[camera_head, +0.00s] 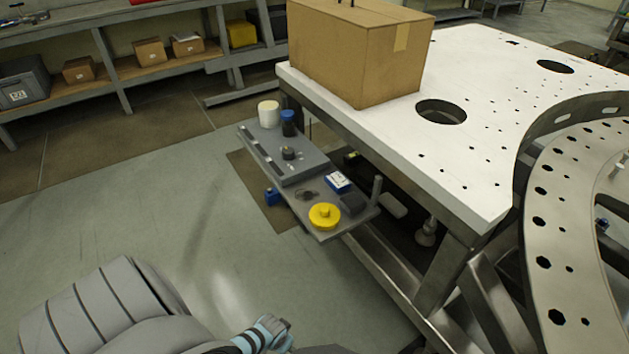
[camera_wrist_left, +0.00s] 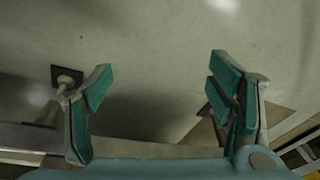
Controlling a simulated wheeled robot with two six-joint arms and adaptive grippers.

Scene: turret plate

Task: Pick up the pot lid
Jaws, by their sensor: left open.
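A round yellow lid with a knob on top, which looks like the pot lid (camera_head: 324,216), lies flat near the front corner of a low grey shelf (camera_head: 335,232). My left gripper (camera_head: 268,334) is at the bottom of the head view, nearer to me than the lid and apart from it. In the left wrist view my left gripper (camera_wrist_left: 163,98) has its teal-padded fingers spread, with nothing between them. The lid does not show clearly in the wrist view. My right gripper is in neither view.
A white table (camera_head: 470,150) with a cardboard box (camera_head: 358,55) overhangs on the right. The floor (camera_head: 150,220) at left is clear.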

